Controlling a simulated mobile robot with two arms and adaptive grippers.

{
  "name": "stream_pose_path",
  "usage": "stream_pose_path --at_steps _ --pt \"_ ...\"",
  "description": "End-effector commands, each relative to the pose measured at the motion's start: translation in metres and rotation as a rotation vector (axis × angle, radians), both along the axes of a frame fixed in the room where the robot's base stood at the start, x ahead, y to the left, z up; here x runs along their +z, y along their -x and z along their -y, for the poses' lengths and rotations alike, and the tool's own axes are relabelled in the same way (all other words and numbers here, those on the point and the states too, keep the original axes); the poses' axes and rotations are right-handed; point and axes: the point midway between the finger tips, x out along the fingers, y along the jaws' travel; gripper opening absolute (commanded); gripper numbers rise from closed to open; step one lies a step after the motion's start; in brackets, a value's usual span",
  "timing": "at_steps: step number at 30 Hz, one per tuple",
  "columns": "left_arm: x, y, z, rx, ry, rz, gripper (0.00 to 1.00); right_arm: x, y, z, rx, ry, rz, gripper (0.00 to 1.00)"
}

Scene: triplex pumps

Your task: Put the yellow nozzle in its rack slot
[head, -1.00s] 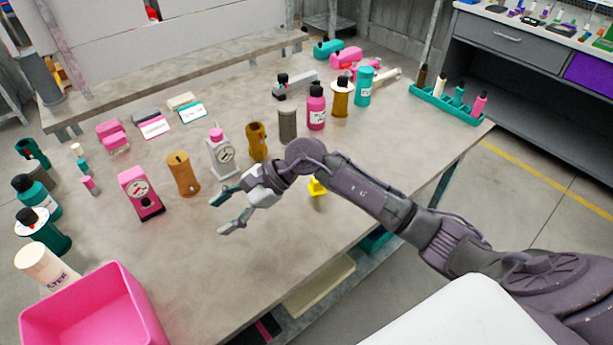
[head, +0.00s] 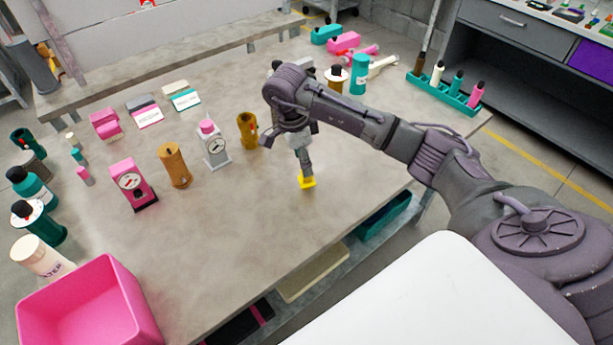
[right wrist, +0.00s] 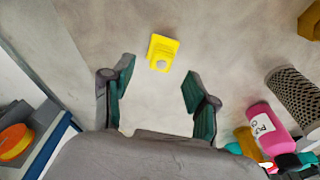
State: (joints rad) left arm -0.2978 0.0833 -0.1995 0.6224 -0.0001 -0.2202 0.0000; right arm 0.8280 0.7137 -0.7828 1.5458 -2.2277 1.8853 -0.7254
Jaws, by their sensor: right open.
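The yellow nozzle (head: 307,181) lies on the grey table near its front edge. It also shows in the right wrist view (right wrist: 162,52), just beyond my fingertips. My right gripper (head: 305,164) is above the nozzle and points down at it. In the right wrist view the gripper (right wrist: 155,86) is open, with nothing between its fingers. A teal rack (head: 439,97) stands at the table's far right corner and holds several upright items in brown, cream, teal and pink. My left gripper is not in view.
A pink bin (head: 92,318) stands at the front left. In the right wrist view, a pink bottle (right wrist: 262,127) and a mesh cylinder (right wrist: 294,93) are at the right. The front middle of the table is clear.

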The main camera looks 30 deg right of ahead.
Motion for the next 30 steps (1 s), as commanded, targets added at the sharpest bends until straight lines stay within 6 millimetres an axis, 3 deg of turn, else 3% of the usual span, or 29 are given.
stream_pose_path --at_steps 7,15,23,26,30 --pt "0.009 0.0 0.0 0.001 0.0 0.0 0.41 -0.018 0.001 0.003 0.0 -0.002 -0.002 0.58" --pt "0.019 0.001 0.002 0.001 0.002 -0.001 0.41 -0.055 0.001 0.01 0.001 -0.002 0.0 0.58" --pt "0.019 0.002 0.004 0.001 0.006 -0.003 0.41 -0.059 0.001 0.011 0.002 -0.002 0.001 0.58" --pt "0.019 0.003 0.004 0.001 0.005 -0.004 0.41 -0.059 0.001 0.011 0.002 -0.001 0.002 0.47" --pt "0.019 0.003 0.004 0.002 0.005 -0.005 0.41 -0.059 0.001 0.011 0.002 -0.001 0.002 0.23"
